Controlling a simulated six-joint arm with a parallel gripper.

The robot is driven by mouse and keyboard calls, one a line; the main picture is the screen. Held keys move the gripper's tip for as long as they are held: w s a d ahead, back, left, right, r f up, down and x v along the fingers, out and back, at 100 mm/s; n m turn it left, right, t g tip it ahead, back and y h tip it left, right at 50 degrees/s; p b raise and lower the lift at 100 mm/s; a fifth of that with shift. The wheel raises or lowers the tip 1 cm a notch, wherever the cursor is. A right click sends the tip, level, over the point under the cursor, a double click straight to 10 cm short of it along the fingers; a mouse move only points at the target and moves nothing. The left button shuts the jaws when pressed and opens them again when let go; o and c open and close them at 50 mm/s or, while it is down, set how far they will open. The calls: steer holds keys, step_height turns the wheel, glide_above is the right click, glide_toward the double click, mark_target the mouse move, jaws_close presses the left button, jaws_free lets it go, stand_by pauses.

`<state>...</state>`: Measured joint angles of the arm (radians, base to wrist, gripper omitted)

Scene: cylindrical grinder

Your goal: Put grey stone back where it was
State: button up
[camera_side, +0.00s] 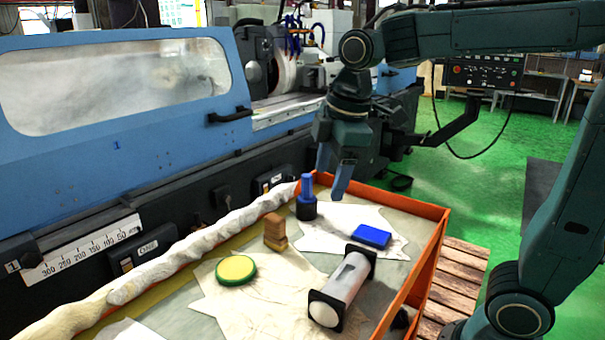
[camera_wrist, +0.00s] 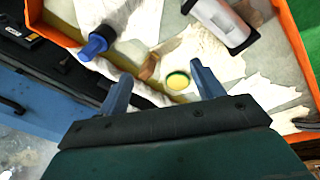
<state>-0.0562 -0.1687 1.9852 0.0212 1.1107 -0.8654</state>
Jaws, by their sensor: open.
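My gripper (camera_side: 332,173) is open and empty above the far part of the orange tray (camera_side: 428,262). Its two fingers also show in the wrist view (camera_wrist: 162,80), spread apart. No thing can be told for sure as the grey stone. A dark lump (camera_side: 400,319) lies by the tray's right wall in the side view, partly cut off by shade and the wall. A clear, pale cylinder with black end caps (camera_side: 345,284) lies in the tray, and it shows at the top of the wrist view (camera_wrist: 226,22).
The tray also holds a blue-topped bottle with a black base (camera_side: 306,200), a blue box (camera_side: 371,237), a brown block (camera_side: 275,232) and a yellow-green disc (camera_side: 236,270). A blue grinder (camera_side: 120,120) stands behind. Bare tray floor shows between things.

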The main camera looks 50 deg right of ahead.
steer(key=s+d+f+m+t, duration=0.1)
steer(key=s+f+m+t, duration=0.2)
steer(key=s+m, duration=0.7)
steer(key=s+f, duration=0.1)
steer(key=s, duration=0.3)
steer(key=shift+d, duration=0.25)
